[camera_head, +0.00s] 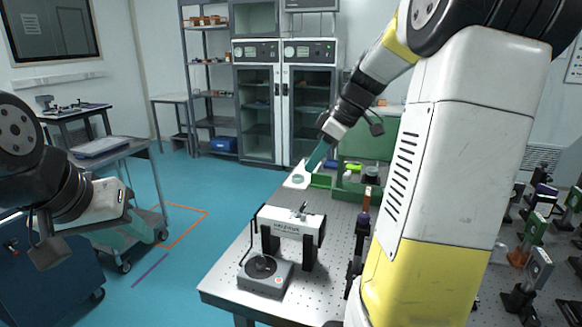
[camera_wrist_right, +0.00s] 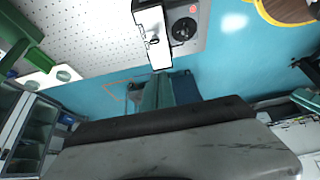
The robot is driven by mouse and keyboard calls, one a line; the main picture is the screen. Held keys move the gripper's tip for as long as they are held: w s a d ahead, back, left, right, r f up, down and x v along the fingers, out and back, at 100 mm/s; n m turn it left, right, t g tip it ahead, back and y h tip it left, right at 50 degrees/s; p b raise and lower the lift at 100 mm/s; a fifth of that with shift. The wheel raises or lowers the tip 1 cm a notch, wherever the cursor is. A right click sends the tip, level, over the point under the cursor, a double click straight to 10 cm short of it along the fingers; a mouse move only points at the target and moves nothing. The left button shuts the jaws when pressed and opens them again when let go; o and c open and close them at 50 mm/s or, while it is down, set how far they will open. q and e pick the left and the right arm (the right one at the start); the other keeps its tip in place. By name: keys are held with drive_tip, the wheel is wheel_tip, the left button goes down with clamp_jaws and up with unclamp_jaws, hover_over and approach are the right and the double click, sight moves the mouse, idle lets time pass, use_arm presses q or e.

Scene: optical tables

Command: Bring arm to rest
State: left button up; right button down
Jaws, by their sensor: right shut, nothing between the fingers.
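My right arm comes in from the right in the head view and reaches over the optical table (camera_head: 232,290). Its teal-fingered right gripper (camera_head: 312,164) points down and left, shut and empty, near a white plate with round holes (camera_head: 298,179). In the right wrist view the shut gripper fingers (camera_wrist_right: 158,88) show at the middle, with no object between them. My left arm is at the left of the head view, its left gripper (camera_head: 128,218) low in front of a grey cart; the jaw state is unclear.
On the table stand a white-fronted device on black legs (camera_head: 290,221), a grey box with a round black top (camera_head: 265,275), and green holders (camera_head: 347,190). A grey cart (camera_head: 112,150) stands left. Blue floor (camera_head: 205,240) lies open between cart and table. Cabinets (camera_head: 283,100) stand behind.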

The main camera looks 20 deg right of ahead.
drive_tip(key=s+a+m+t+h, duration=0.1)
drive_tip(key=s+a+m, duration=0.3)
drive_tip(key=s, duration=0.5)
drive_tip(key=s+a+m+t+h, duration=0.1)
drive_tip(key=s+a+m, duration=0.4)
drive_tip(key=s, duration=0.5)
drive_tip(key=shift+a+f+m+t+h, duration=0.25)
drive_tip(key=shift+f+m+t, duration=0.2)
drive_tip(key=shift+m, duration=0.35)
drive_tip(key=shift+d+r, duration=0.1)
drive_tip(key=shift+d, duration=0.05)
